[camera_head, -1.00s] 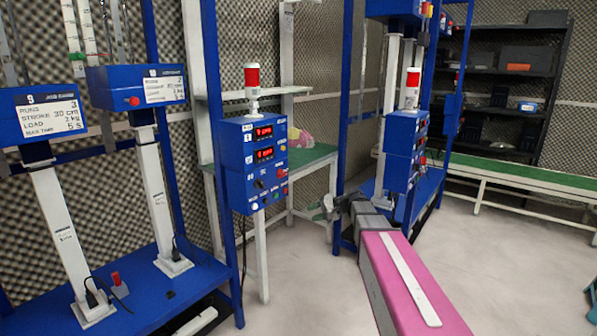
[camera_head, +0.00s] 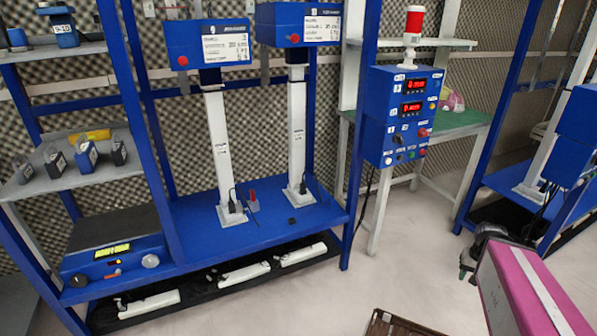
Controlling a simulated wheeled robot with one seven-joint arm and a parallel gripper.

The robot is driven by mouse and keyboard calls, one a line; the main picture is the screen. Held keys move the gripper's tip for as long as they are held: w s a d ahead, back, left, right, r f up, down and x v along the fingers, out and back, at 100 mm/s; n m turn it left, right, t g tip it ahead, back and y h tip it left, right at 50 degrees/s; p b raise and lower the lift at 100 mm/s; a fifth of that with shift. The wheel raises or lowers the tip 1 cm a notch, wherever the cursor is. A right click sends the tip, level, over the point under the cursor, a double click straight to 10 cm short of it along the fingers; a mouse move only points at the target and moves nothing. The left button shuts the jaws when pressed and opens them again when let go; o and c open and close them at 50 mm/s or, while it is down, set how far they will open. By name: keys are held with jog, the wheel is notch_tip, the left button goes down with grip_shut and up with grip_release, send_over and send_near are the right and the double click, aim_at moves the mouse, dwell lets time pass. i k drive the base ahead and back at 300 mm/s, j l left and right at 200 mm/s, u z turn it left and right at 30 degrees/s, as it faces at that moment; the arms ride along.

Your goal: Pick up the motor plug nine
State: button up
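The blue motor box marked 9 (camera_head: 210,43) sits on a white post (camera_head: 222,150) on the blue bench. A small black plug (camera_head: 232,203) with a thin cable is at the foot of this post; I take it for motor plug nine, though no label on it is readable. A similar black plug (camera_head: 302,187) is at the foot of the right-hand post. My gripper (camera_head: 467,263) is at the far end of my pink arm, at lower right, well away from both plugs. It is small and partly hidden, and its opening is unclear.
A red switch (camera_head: 252,196) stands between the posts. White bars (camera_head: 244,272) lie on the low black shelf. A brown tray (camera_head: 400,325) shows at the bottom edge.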

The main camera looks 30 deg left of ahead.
aim_at(231, 205)
jog(key=u, duration=1.1)
jog(key=i+j+u, duration=0.2)
jog(key=j, duration=0.25)
jog(key=i+j+u, duration=0.25)
jog(key=j, duration=0.15)
jog(key=i+j+u, duration=0.2)
jog(key=i+j, duration=0.1)
jog(key=j, duration=0.05)
